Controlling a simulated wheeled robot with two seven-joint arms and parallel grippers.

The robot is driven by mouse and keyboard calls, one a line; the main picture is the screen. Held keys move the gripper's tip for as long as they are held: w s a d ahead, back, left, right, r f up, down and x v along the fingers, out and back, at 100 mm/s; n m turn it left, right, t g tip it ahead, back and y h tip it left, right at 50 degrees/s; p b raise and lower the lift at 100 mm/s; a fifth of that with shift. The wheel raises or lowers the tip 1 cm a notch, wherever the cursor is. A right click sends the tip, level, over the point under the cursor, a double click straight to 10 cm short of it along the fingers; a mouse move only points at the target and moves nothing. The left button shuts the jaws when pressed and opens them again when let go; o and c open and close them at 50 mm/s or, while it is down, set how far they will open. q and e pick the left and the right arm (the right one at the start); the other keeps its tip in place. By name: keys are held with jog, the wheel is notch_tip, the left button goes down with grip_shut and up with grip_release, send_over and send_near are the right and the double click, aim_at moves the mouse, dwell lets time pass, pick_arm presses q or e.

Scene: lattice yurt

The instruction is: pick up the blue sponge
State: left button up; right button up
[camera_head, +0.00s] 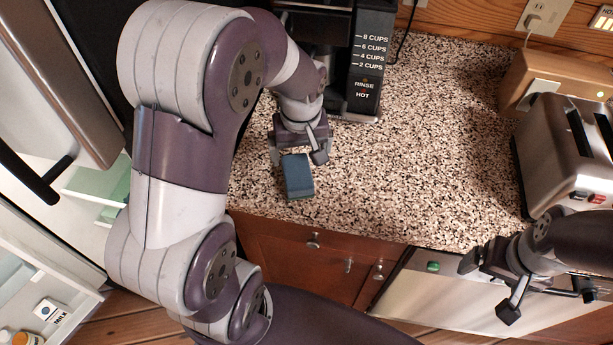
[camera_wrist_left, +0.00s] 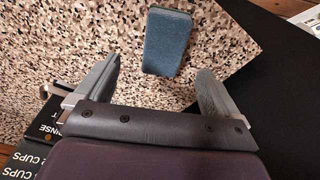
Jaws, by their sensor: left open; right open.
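The blue sponge (camera_head: 297,176) is a small dark-blue block lying on the speckled countertop (camera_head: 440,130), near its front edge. My left gripper (camera_head: 298,160) is above the counter at the sponge's far end, open, with nothing held. In the left wrist view the sponge (camera_wrist_left: 167,42) lies ahead of and between the two spread fingers of the left gripper (camera_wrist_left: 160,85); they appear apart from it. My right gripper (camera_head: 488,285) is open and empty at the lower right, in front of the counter.
A coffee maker (camera_head: 368,60) stands just behind my left gripper. A steel toaster (camera_head: 565,150) and a wooden box (camera_head: 560,75) are at the right. The middle of the counter is clear. An open fridge (camera_head: 40,260) with a milk carton (camera_head: 47,310) is at the left.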

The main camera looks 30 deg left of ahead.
aim_at(297, 170)
pick_arm(q)
jog(key=f, duration=0.5)
jog(key=a+f, duration=0.1)
jog(key=f, duration=0.2)
jog(key=shift+w+a+f+p, duration=0.1)
jog(key=shift+w+f+p, duration=0.15)
jog(key=shift+p, duration=0.1)
jog(key=c, duration=1)
jog(key=shift+r, duration=0.1)
jog(key=shift+c, duration=0.2)
